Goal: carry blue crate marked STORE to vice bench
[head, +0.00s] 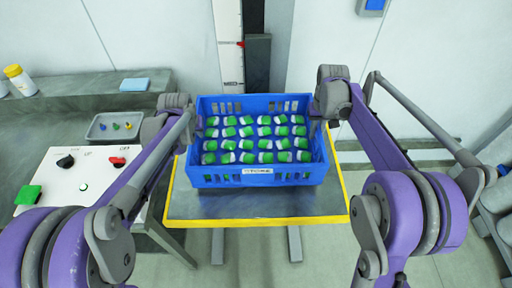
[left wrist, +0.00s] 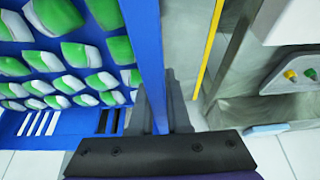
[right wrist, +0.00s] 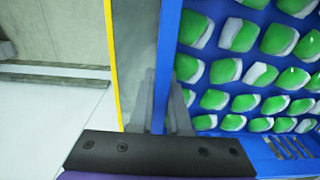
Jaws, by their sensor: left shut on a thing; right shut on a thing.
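The blue crate (head: 258,180) carries a white label reading STORE on its front wall and is filled with rows of green-and-white items (head: 250,132). It is above a grey platform with a yellow edge (head: 255,221); whether it touches the platform cannot be told. My left gripper (head: 192,128) is shut on the crate's left wall, which also shows in the left wrist view (left wrist: 142,50). My right gripper (head: 318,122) is shut on the crate's right wall, seen also in the right wrist view (right wrist: 168,60). The crate looks level. No vice can be made out.
On the left a grey bench (head: 75,107) holds a small tray (head: 115,126) with coloured pieces, a blue cloth (head: 134,85) and a yellow-capped bottle (head: 20,80). A white control panel (head: 85,185) stands nearer. A column with a scale (head: 229,50) rises behind the crate.

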